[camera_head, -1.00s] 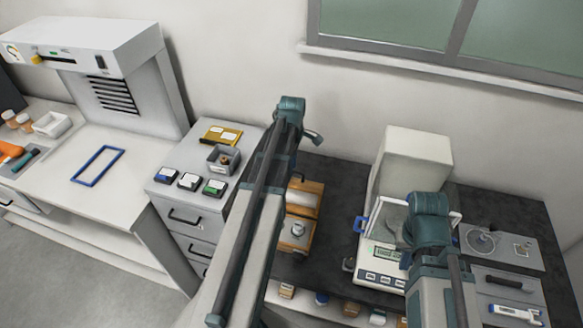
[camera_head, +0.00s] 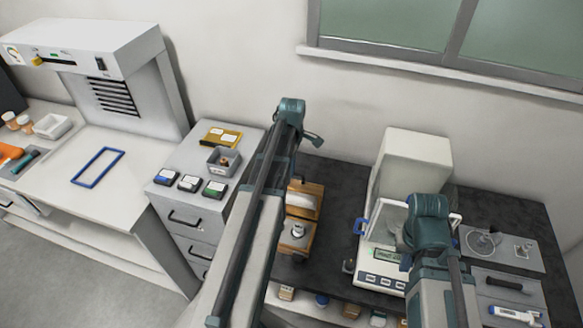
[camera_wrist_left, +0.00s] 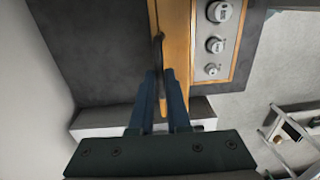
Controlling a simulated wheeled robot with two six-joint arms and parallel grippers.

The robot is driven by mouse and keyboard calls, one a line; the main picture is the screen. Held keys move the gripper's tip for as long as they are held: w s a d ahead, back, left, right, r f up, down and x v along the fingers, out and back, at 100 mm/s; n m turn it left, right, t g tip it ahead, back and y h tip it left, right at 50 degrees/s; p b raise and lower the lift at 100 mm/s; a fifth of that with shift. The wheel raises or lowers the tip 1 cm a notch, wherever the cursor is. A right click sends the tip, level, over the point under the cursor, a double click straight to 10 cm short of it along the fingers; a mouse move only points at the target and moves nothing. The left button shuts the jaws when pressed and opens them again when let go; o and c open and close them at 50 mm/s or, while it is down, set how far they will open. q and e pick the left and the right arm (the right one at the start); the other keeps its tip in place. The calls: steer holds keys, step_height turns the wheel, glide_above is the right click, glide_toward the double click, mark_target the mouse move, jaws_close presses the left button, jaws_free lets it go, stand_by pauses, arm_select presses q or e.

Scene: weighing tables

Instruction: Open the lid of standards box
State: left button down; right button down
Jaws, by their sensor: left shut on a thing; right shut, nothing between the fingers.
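The standards box (camera_head: 297,243) is a wooden box on the dark bench, partly hidden behind my left arm. Its lid (camera_head: 304,198) stands raised at the back, with a pale inner face showing. Metal weights (camera_head: 298,230) show in its grey insert. In the left wrist view, weights (camera_wrist_left: 215,45) sit in the insert beside an orange wooden panel (camera_wrist_left: 176,38) with a dark handle (camera_wrist_left: 158,50). My left gripper (camera_wrist_left: 161,76) is shut on the lid at this panel. In the head view the left fingers are hidden. My right gripper's fingers cannot be made out behind its arm.
A balance (camera_head: 382,280) with a tall white housing (camera_head: 415,165) stands right of the box. A drawer cabinet (camera_head: 172,213) with small cases and a grey bin (camera_head: 222,162) is at left. Bare dark bench (camera_head: 338,210) lies between box and balance.

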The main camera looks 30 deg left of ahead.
arm_select(q)
steer(key=shift+s, duration=0.1)
stand_by(0.6)
steer(key=s, duration=0.2)
steer(key=s+r+t+p, duration=0.1)
steer(key=shift+s+d+r, duration=0.1)
steer(key=shift+s+d, duration=0.15)
steer(key=shift+d, duration=0.15)
steer(key=shift+w, duration=0.1)
steer(key=c, duration=0.9)
jaws_free()
steer(key=shift+r, duration=0.1)
step_height(320, 180, up, 14)
steer(key=p, duration=1.4)
steer(key=shift+s+f, duration=0.25)
steer(key=shift+s, duration=0.2)
steer(key=shift+d, duration=0.1)
